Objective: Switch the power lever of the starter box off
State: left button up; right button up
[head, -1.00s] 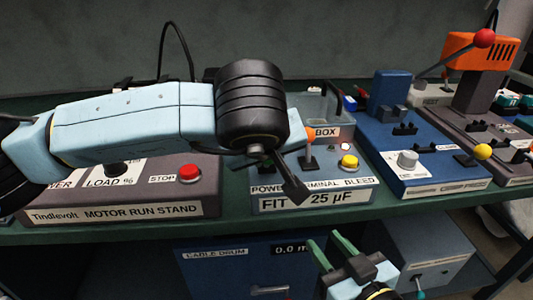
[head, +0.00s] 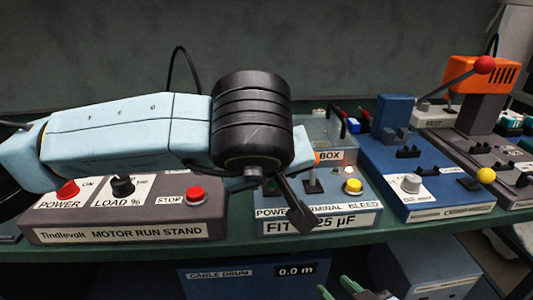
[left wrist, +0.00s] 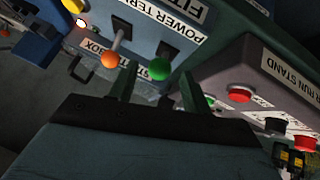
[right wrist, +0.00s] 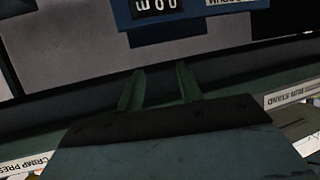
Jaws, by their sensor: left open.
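The starter box (head: 330,199) is a blue-grey box in mid bench in the head view. Its power lever shows in the left wrist view as a green ball knob (left wrist: 159,68) by a black slot. My left gripper (left wrist: 158,88) is open, with the green ball between its two fingers in that picture; I cannot tell whether they touch it. The terminal lever's orange ball (left wrist: 109,60) is just left of the fingers. My right gripper (head: 338,290) is open and empty, low in front of the bench.
The motor run stand (head: 130,224) with red buttons stands left of the box. The yellow bleed button (head: 353,186) is on the box's right side. A blue press (head: 420,190) stands further right. A cable drum unit (head: 225,285) sits below the bench edge.

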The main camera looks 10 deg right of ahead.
pick_arm(q)
jog(key=p+v, duration=0.2)
jog(key=v, duration=0.7)
jog(key=shift+s, duration=0.3)
pick_arm(e)
jog(key=s+d+f+g+h, duration=0.2)
jog(key=s+d+f+g, duration=0.1)
jog(key=s+f+g, duration=0.3)
jog(key=shift+s+d+f+g, duration=0.35)
jog(key=shift+s+f, duration=0.1)
jog(key=shift+s, duration=0.3)
pick_arm(q)
jog(key=shift+r, duration=0.15)
